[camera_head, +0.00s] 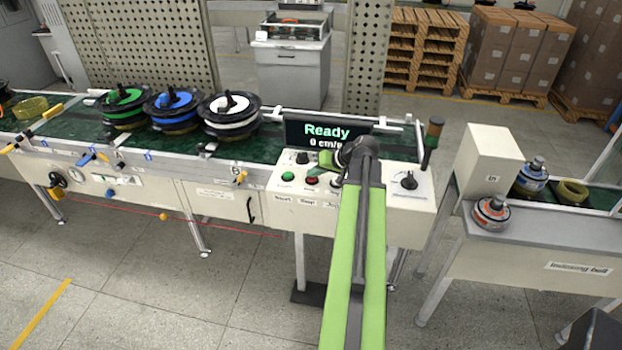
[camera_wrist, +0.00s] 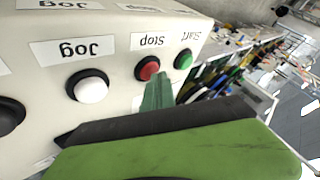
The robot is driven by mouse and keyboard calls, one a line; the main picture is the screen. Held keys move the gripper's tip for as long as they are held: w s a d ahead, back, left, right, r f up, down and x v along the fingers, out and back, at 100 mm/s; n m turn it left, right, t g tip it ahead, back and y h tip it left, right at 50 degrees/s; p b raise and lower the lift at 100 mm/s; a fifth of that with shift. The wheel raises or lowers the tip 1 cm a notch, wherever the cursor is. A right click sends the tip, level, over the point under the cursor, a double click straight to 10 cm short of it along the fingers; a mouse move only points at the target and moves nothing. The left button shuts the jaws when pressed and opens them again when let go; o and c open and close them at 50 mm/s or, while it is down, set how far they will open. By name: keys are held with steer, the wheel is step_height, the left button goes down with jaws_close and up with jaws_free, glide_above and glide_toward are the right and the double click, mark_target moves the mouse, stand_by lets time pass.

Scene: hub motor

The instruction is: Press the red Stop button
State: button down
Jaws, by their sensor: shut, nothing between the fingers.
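The red Stop button (camera_head: 312,180) sits on the sloped white control panel, between the green Start button (camera_head: 288,177) and the Jog button. In the head view my gripper (camera_head: 324,166) is over the panel, right of the red button.
A display (camera_head: 328,134) above the panel reads "Ready" and "0 cm/s". A black rotary knob (camera_head: 408,181) is at the panel's right. Several reels stand on the conveyor (camera_head: 70,132) at left. A white box (camera_head: 488,160) stands on the indexing belt at right.

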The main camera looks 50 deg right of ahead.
mark_target(314, 179)
steer(key=shift+r+p, duration=0.9)
step_height(314, 179, up, 5)
steer(key=p, duration=0.5)
